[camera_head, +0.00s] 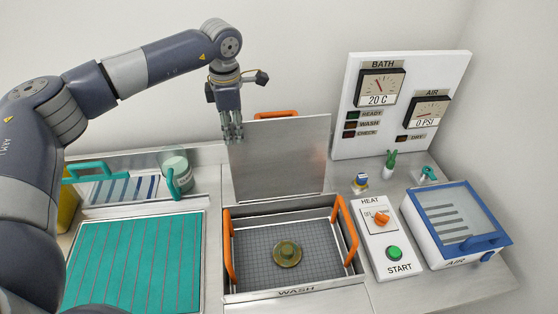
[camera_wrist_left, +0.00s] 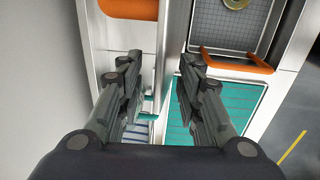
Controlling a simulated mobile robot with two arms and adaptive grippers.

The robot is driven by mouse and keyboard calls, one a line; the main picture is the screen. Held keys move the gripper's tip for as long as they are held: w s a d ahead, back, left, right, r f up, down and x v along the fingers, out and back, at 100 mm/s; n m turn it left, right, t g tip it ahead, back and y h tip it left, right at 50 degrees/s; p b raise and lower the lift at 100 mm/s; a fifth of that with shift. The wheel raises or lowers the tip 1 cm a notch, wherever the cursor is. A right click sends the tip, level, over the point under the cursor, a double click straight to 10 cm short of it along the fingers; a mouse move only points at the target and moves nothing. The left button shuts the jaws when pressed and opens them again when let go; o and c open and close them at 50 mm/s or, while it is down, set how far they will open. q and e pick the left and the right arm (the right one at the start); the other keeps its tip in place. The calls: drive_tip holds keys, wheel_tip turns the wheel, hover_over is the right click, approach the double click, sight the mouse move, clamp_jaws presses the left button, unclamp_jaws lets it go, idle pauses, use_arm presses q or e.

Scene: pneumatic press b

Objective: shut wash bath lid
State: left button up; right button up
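The wash bath (camera_head: 295,294) is open, with its flat metal lid (camera_head: 280,155) standing upright at its back edge. An orange handle (camera_head: 277,114) shows behind the lid's top; an orange handle also shows in the left wrist view (camera_wrist_left: 128,8). My left gripper (camera_head: 233,132) points down at the lid's upper left corner. In the left wrist view its fingers (camera_wrist_left: 160,65) are apart, with the lid's edge appearing between them; contact is not clear. My right gripper is not in view.
A mesh basket (camera_head: 252,263) with orange handles sits inside the bath, holding a round brownish part (camera_head: 287,253). A teal mat (camera_head: 135,262) lies left. The HEAT/START panel (camera_head: 386,238) and the blue-framed AIR box (camera_head: 455,222) stand right. A jar (camera_head: 177,168) stands behind the mat.

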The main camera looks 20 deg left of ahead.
use_arm(q)
drive_tip(key=shift+s+d+r, duration=0.1)
drive_tip(key=shift+s+d+b, duration=0.1)
drive_tip(key=shift+s+d, duration=0.2)
drive_tip(key=shift+s, duration=0.3)
drive_tip(key=shift+s+d+b, duration=0.1)
drive_tip(key=shift+s+d, duration=0.15)
drive_tip(key=shift+s, duration=0.4)
drive_tip(key=shift+s+d+b, duration=0.1)
drive_tip(key=shift+s+d, duration=0.2)
drive_tip(key=shift+s, duration=0.3)
drive_tip(key=shift+s+d+f+b, duration=0.1)
drive_tip(key=shift+s+d+b, duration=0.3)
drive_tip(key=shift+s, duration=0.55)
drive_tip(key=shift+s+d+f+b, duration=0.1)
drive_tip(key=shift+s+d+b, duration=0.15)
drive_tip(key=shift+s+d, duration=0.5)
drive_tip(key=shift+s+a, duration=0.2)
drive_tip(key=shift+s, duration=0.05)
